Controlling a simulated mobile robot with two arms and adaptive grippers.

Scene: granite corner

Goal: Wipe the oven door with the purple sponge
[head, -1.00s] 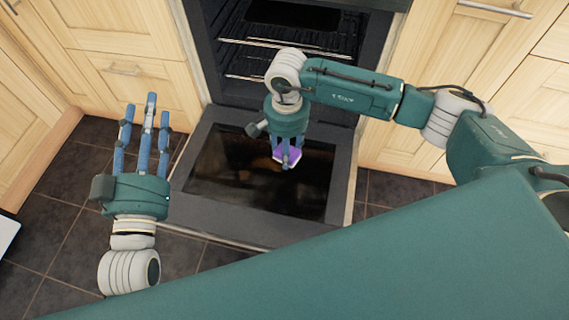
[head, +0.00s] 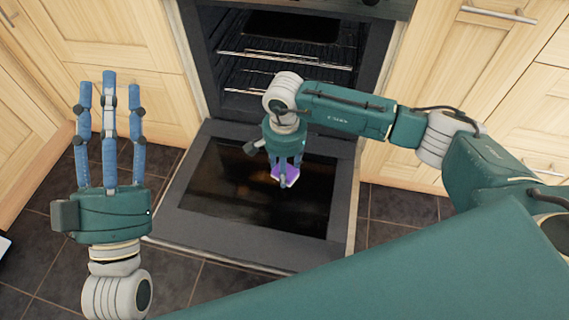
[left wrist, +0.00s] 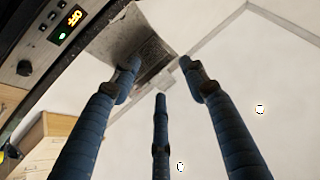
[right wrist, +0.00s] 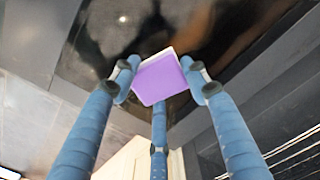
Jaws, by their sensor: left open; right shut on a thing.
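The oven door (head: 205,225) is folded down open in front of the oven, its dark glass facing up with brownish smears on it. My right gripper (head: 285,180) is shut on the purple sponge (head: 277,173) over the middle of the glass. In the right wrist view the sponge (right wrist: 157,78) sits between the fingertips, close to the glass; whether it touches cannot be told. My left gripper (head: 109,85) is open and empty, held up left of the door with fingers spread. The left wrist view shows its fingers (left wrist: 160,80) with nothing between them.
The oven cavity (head: 285,65) with wire racks stands open behind the door. Wooden cabinets (head: 120,40) flank it on the left, and more cabinets (head: 480,80) on the right. Dark floor tiles (head: 400,207) are clear beside the door.

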